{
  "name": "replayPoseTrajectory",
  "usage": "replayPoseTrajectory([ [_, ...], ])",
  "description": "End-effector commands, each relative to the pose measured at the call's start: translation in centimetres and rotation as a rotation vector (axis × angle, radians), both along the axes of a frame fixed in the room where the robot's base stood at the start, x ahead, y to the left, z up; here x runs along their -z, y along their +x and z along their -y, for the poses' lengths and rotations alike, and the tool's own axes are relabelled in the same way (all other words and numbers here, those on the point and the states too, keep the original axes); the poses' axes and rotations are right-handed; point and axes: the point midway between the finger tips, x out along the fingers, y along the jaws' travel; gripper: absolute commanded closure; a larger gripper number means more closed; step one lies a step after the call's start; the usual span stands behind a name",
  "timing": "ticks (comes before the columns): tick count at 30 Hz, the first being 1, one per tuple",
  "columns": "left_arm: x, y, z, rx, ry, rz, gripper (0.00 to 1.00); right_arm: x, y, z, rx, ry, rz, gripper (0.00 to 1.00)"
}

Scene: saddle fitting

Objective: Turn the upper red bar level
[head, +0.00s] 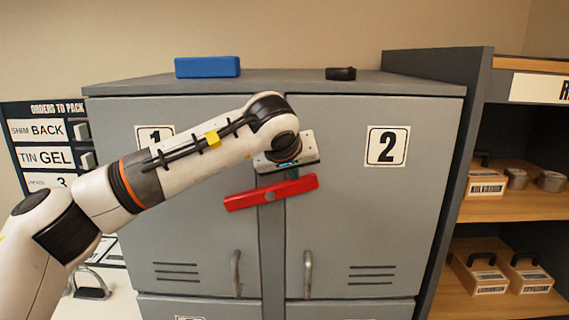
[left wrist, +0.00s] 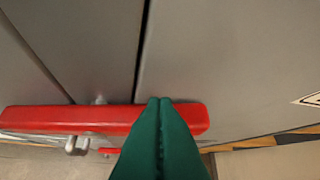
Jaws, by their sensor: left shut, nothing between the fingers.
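The red bar (head: 271,193) lies across the seam between the two grey cabinet doors. It is tilted, with its right end higher than its left. It also shows in the left wrist view (left wrist: 60,119), with a metal pin below it and another small bit of red lower down. My left gripper (head: 291,173) is at the bar's upper edge, right of its middle. Its green fingers are shut together and empty in the left wrist view (left wrist: 160,101), overlapping the bar's right part. I cannot tell whether they touch it. My right gripper is not in view.
The grey cabinet has doors marked 1 and 2 (head: 387,146), with handles (head: 308,274) below the bar. A blue block (head: 207,67) and a black object (head: 341,73) lie on top. A shelf with boxes (head: 487,182) stands right.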

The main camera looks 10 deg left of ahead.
Motion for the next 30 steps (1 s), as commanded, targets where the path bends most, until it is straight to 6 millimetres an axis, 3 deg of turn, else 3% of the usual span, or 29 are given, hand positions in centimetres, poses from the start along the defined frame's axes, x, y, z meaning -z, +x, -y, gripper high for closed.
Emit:
replayPoseTrajectory([
  [12,1.5,0.1,1.4,0.001,0.036,-0.005,1.00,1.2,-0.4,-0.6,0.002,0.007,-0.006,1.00],
  [30,1.9,0.1,1.7,0.003,0.036,-0.008,1.00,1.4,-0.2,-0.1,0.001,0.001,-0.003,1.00],
])
